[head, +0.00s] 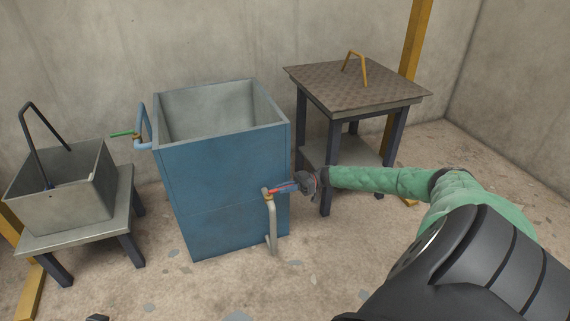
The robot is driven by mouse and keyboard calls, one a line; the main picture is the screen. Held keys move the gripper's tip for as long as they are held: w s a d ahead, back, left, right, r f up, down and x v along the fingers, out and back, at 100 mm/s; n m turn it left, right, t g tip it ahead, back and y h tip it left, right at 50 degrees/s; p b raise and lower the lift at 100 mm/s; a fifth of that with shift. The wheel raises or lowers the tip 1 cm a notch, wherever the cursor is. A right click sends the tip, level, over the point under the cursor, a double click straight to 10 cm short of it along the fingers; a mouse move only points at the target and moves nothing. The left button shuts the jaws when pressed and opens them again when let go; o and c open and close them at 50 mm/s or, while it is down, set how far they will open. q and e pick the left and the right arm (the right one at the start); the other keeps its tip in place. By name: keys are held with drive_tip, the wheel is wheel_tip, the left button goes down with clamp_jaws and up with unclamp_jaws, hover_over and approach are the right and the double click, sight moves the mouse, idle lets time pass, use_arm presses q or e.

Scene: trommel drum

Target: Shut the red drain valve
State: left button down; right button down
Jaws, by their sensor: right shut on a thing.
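The red drain valve (281,189) has a red lever on a brass body, on top of a pale bent pipe at the lower right front of the blue tank (210,185). The lever points right, away from the pipe. My right gripper (297,184) comes in from the right and is shut on the red lever. The gripper covers the lever's outer end.
A second valve with a green lever (122,134) sits at the tank's left side. A grey bin (62,190) with a black handle stands on a low table at the left. A dark-topped table (345,88) with a yellow handle stands behind my right arm. Flakes lie on the floor.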

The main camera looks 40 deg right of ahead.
drive_tip(key=c, duration=1.4)
unclamp_jaws()
drive_tip(key=shift+d, duration=0.1)
drive_tip(key=p+v, duration=0.1)
drive_tip(key=v, duration=0.6)
drive_tip(key=shift+d, duration=0.3)
drive_tip(key=shift+s, duration=0.15)
